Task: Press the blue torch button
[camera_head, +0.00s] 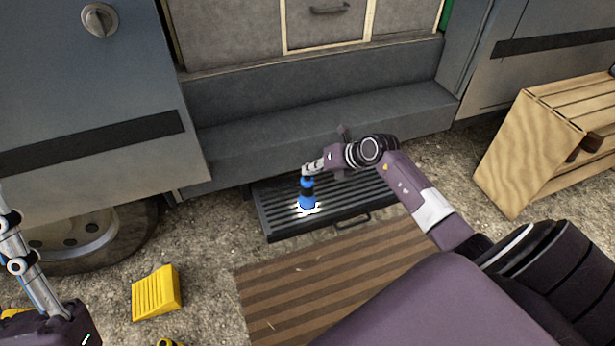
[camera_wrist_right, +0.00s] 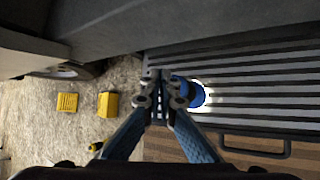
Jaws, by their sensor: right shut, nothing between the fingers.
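The blue torch (camera_head: 307,198) stands upright on the ribbed dark step, with a black band round its middle. A bright white glow shows round its lower end. My right gripper (camera_head: 308,168) is shut and empty, its fingertips at the torch's top; I cannot tell whether they touch it. In the right wrist view the torch (camera_wrist_right: 194,94) shows just right of the shut fingertips (camera_wrist_right: 159,75), partly hidden by them. The button itself is hidden. My left gripper (camera_head: 8,240) is at the left edge, cut off by the frame, far from the torch.
The slatted step (camera_head: 352,208) lies below the van's grey sill (camera_head: 330,120). A brown striped mat (camera_head: 290,290) lies in front. A wooden crate (camera_head: 520,150) stands at right. A yellow chock (camera_head: 155,293) lies on the gravel at left, near a wheel (camera_head: 85,240).

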